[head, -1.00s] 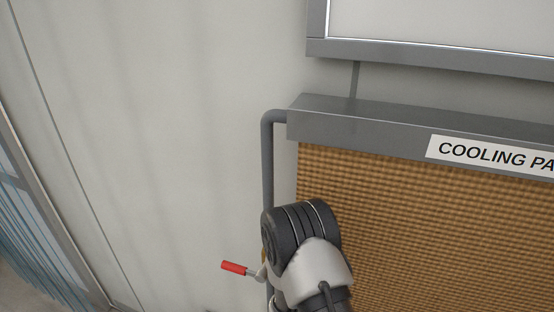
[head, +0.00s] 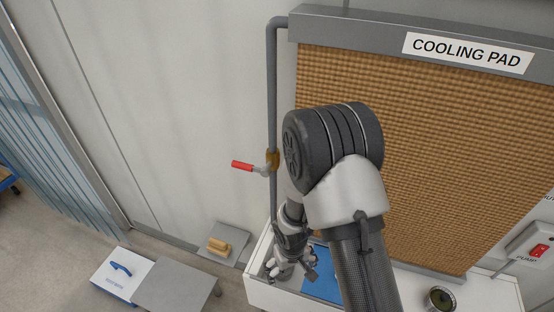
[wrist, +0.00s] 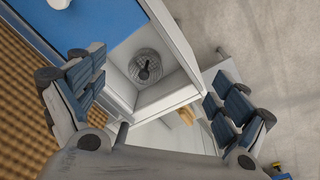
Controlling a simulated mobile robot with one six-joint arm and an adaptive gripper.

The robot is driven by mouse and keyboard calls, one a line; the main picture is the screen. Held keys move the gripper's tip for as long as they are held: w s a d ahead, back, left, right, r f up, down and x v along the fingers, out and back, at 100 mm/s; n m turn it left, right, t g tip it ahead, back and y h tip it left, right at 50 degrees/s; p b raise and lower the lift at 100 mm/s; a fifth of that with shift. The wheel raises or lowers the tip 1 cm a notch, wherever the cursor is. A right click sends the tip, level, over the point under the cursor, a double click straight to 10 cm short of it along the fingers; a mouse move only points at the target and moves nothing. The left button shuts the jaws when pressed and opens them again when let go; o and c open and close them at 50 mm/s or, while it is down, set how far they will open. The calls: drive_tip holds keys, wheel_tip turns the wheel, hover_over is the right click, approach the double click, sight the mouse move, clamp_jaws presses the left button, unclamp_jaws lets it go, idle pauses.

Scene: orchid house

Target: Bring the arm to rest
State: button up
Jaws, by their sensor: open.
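My arm reaches down in front of the cooling pad in the head view. My gripper (head: 293,268) hangs at its end, over the left end of a white trough (head: 272,296). In the wrist view my gripper (wrist: 158,100) has its two blue-padded fingers spread wide apart, one at left and one at right. Nothing is held between them. Below the gap is a compartment of the trough with a round grey strainer (wrist: 147,66) and a small dark piece on it.
A cooling pad (head: 420,150) stands behind my arm. A pipe with a red-handled valve (head: 243,166) runs at its left. A blue panel (head: 322,288) lies in the trough. A brush (head: 218,246), a white box (head: 122,275) and a grey step (head: 178,285) are lower left. A pump switch (head: 538,250) is right.

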drive_tip(key=w+d+r+m+t+b, duration=0.15)
drive_tip(key=d+r, duration=0.25)
drive_tip(key=r, duration=0.9)
drive_tip(key=s+d+r+m+t+b, duration=0.1)
drive_tip(key=s+d+r+b, duration=0.1)
drive_tip(key=s+r, duration=0.4)
drive_tip(key=s+d+r+m+b, duration=0.1)
drive_tip(key=s+d+r, duration=0.2)
drive_tip(key=r, duration=0.5)
drive_tip(key=s+d+r+t+b, duration=0.1)
drive_tip(key=s+r+b, duration=0.1)
drive_tip(key=s, duration=0.8)
drive_tip(key=shift+s+r+m, duration=0.35)
drive_tip(key=shift+s+r, duration=0.05)
drive_tip(key=shift+r, duration=0.15)
drive_tip(key=shift+c, duration=0.5)
